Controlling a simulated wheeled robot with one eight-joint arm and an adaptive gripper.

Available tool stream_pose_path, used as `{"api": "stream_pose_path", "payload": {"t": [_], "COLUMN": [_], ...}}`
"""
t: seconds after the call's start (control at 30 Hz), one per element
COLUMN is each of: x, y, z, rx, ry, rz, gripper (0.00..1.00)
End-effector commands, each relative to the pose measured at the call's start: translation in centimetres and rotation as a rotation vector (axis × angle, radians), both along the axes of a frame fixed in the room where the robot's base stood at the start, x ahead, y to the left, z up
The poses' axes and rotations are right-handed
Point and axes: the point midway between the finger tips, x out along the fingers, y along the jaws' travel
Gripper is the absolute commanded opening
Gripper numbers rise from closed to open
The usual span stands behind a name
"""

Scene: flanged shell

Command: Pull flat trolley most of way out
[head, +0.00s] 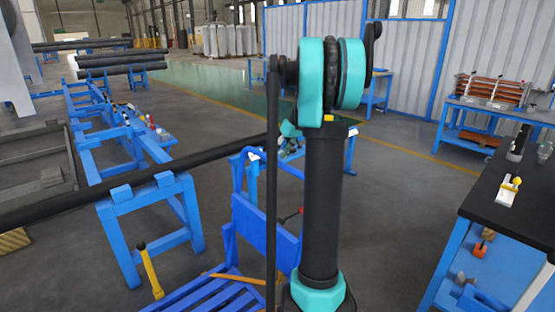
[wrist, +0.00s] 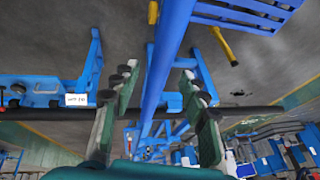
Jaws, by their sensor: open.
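The blue flat trolley (head: 268,232) stands at the lower middle of the head view, partly hidden behind my arm. Its slatted deck (head: 205,294) is low at the picture's bottom, and its tube handle (head: 236,158) rises behind. In the wrist view, slats (wrist: 240,14) show at the top right. A blue bar (wrist: 168,55), seemingly the trolley's handle, runs down between the fingers of my gripper (wrist: 160,105). The fingers are spread apart on either side of it, with gaps visible. In the head view my arm hides most of the gripper.
A long black pipe (head: 150,182) lies across a blue trestle (head: 148,212) left of the trolley. A yellow-handled tool (head: 150,270) stands by the trestle. A black-topped workbench (head: 500,205) stands at right. Open grey floor (head: 390,215) lies between trolley and bench.

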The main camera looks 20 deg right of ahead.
Motion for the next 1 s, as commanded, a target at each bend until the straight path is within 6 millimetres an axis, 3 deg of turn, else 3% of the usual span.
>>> {"api": "stream_pose_path", "payload": {"t": [0.2,0.57,0.9,1.0], "x": [0.6,0.7,0.7,0.7], "y": [0.6,0.8,0.7,0.7], "z": [-1.9,-2.2,-2.2,-2.2], "rx": [0.000,0.000,0.000,0.000], "ry": [0.000,0.000,0.000,0.000], "rz": [0.000,-0.001,-0.001,-0.001], "gripper": [0.44,0.43,0.01,0.00]}}
